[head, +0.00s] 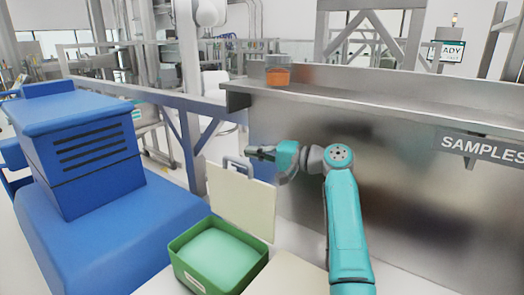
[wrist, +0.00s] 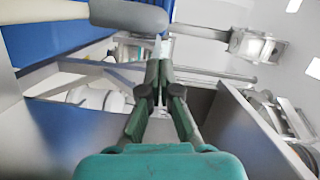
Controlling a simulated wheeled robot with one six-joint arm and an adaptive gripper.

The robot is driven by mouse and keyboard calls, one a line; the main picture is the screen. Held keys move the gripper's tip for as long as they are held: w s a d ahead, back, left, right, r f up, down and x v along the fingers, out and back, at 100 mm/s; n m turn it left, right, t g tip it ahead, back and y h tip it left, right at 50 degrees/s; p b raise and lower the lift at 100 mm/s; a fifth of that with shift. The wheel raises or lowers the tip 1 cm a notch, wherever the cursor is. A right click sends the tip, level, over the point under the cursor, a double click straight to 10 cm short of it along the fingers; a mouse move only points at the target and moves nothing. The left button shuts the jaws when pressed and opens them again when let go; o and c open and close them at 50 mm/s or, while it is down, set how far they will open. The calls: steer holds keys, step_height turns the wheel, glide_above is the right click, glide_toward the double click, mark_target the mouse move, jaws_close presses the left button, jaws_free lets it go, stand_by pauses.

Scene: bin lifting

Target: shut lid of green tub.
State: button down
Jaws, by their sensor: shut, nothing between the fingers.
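The green tub (head: 188,270) stands at the lower middle of the head view, with a pale green surface inside it. Its cream lid (head: 240,206) stands open, nearly upright, at the tub's far side. A grey handle (head: 228,162) shows at the lid's top edge. My gripper (head: 252,152) is level with the lid's top, just right of the handle, pointing left. Whether it touches the lid or handle cannot be told. In the wrist view my gripper (wrist: 158,72) has its fingers together, with nothing between them.
A blue machine (head: 85,150) fills the left. A metal shelf (head: 400,107) with an orange-filled container (head: 278,72) runs behind my arm. A "SAMPLES" sign (head: 484,147) hangs at right. A cream surface (head: 285,275) lies right of the tub.

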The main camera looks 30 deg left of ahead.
steer(key=shift+s+a+f, duration=0.1)
steer(key=shift+s+f, duration=0.1)
steer(key=shift+s, duration=1.05)
